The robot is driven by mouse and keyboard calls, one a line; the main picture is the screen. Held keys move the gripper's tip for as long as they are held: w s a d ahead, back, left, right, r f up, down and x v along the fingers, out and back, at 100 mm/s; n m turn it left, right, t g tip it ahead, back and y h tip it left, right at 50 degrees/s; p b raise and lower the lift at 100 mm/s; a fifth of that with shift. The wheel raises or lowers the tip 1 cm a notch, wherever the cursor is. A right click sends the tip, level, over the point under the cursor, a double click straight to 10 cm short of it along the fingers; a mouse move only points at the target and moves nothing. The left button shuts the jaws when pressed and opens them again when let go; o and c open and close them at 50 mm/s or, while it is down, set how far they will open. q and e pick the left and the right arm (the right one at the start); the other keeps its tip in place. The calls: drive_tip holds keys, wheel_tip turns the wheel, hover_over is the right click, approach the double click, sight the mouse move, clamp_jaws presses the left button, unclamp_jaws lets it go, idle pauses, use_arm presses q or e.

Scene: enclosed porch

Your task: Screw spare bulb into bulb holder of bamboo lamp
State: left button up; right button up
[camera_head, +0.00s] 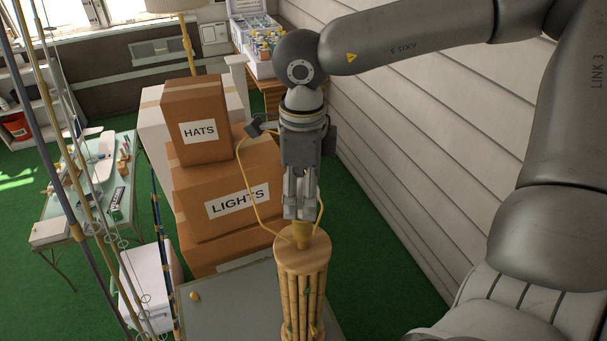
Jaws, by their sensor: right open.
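The bamboo lamp (303,285) stands upright at the lower middle, with a round pale wooden top and several bamboo canes below. Its brass-coloured bulb holder (302,236) rises from the top. My right gripper (301,213) points straight down just above the holder. Its fingers are open, and their tips are close over the holder; I cannot tell whether they touch it. I cannot make out the spare bulb; the fingers may hide it. My left gripper is not in view.
Cardboard boxes marked HATS (197,148) and LIGHTS (231,221) are stacked left of the lamp. Fishing rods (82,190) cross the left side. A glass table (68,204) holds small items. The white plank wall (400,150) is at right.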

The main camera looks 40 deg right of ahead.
wheel_tip(320, 180, down, 2)
drive_tip(key=shift+f, duration=0.1)
drive_tip(key=shift+f+b, duration=0.15)
drive_tip(key=shift+b, duration=0.15)
drive_tip(key=shift+c, duration=0.4)
drive_tip(key=c, duration=0.8)
drive_tip(key=shift+f+m+b, duration=0.1)
drive_tip(key=shift+m+b, duration=1)
drive_tip(key=shift+b, duration=0.55)
drive_tip(key=shift+m+b, duration=0.4)
